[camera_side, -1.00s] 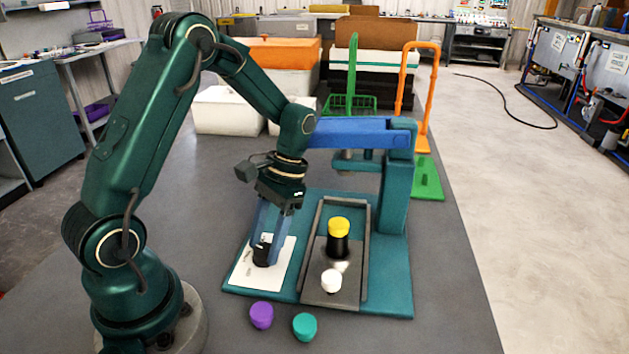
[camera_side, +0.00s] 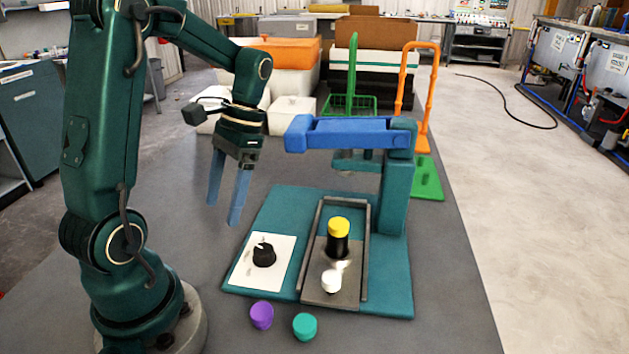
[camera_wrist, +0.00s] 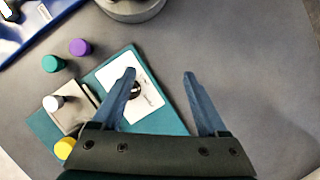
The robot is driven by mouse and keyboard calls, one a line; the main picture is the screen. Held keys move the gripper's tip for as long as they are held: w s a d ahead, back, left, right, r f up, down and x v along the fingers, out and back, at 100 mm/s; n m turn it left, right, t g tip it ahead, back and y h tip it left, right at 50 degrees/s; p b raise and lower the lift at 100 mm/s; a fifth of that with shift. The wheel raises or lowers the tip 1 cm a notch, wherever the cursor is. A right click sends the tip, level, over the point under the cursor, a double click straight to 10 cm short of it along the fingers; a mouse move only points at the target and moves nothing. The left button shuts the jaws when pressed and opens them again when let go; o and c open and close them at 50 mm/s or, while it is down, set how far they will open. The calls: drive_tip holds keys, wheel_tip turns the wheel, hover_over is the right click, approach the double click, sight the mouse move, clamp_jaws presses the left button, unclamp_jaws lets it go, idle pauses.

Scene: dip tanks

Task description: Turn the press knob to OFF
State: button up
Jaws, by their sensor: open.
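The press knob (camera_side: 264,255) is a round black dial with a white pointer line, on a white panel (camera_side: 248,279) at the left of the teal press base (camera_side: 395,290). In the side view the pointer faces the upper left; the panel's marks are too small to read. In the wrist view the knob (camera_wrist: 137,90) is partly hidden behind one finger. My gripper (camera_side: 221,214) is open and empty, with blue fingers pointing down. It is raised above the table, up and left of the knob and apart from it. It also shows in the wrist view (camera_wrist: 160,73).
A dark tray (camera_side: 312,285) beside the panel holds a black cylinder with a yellow top (camera_side: 339,235) and a white knob-like piece (camera_side: 331,281). The blue press arm (camera_side: 350,133) overhangs behind. Purple (camera_side: 261,315) and teal (camera_side: 305,326) caps lie in front.

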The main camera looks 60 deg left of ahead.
drive_tip(key=s+a+r, duration=0.3)
drive_tip(key=shift+s+a, duration=0.25)
drive_tip(key=shift+a, duration=0.15)
drive_tip(key=m+t+y, duration=0.4)
drive_tip(key=m+y, duration=0.1)
drive_tip(key=m, duration=1.3)
hover_over(264, 249)
drive_tip(key=d, duration=0.2)
wheel_tip(264, 249, down, 6)
drive_tip(key=shift+w+d+f, duration=0.15)
drive_tip(key=shift+x, duration=2.55)
clamp_jaws()
